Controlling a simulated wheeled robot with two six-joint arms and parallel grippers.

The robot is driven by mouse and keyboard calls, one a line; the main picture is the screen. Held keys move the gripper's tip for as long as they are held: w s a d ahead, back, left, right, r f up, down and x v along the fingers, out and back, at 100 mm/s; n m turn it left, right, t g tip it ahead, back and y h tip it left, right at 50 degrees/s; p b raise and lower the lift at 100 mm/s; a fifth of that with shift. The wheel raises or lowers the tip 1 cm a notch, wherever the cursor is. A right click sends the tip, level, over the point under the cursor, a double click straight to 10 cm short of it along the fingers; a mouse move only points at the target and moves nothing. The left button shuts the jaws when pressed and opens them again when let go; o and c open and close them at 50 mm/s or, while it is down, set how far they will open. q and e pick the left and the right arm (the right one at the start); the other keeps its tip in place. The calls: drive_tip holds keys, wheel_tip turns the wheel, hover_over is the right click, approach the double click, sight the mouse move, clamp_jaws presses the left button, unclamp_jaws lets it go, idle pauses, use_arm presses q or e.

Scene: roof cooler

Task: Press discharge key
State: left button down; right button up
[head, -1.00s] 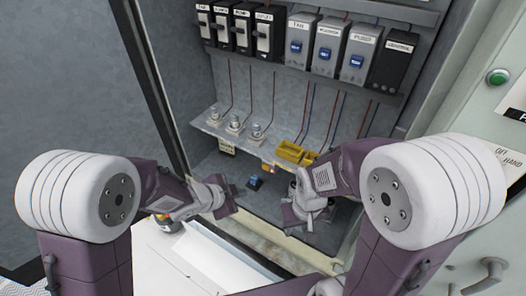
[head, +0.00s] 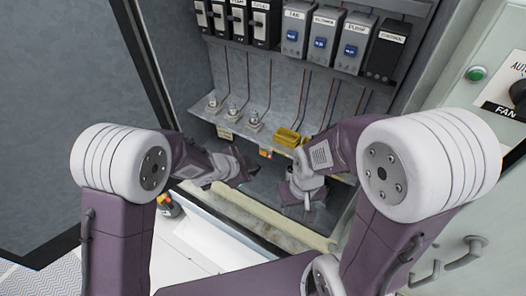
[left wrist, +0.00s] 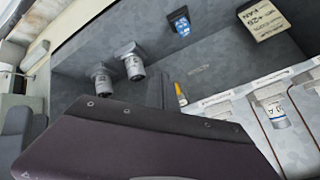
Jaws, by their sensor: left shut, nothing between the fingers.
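No label reading discharge is legible, so I cannot tell which part is the discharge key. A small dark device with blue keys (left wrist: 180,24) shows at the top of the left wrist view, inside the grey cabinet; it is not clearly visible in the head view. My left gripper (head: 248,170) is shut and empty, inside the lower cabinet opening, below the shelf. Its dark purple body fills the bottom of the left wrist view. My right gripper (head: 303,196) is right of it, pointing down into the cabinet; its jaws are unclear.
A shelf (head: 222,116) carries several capped cylinders and yellow trays (head: 288,137). Labelled breakers (head: 326,42) line the upper cabinet. The cabinet's lower sill (head: 255,215) runs in front of my grippers. A green button (head: 477,73) is on the right panel.

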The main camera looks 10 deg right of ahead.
sight(263, 153)
use_arm(q)
drive_tip(key=shift+w+d+p, duration=0.7)
drive_tip(key=shift+w+d, duration=0.25)
idle(1.4)
drive_tip(key=shift+w+d+p, duration=0.3)
drive_tip(key=shift+d+p, duration=0.05)
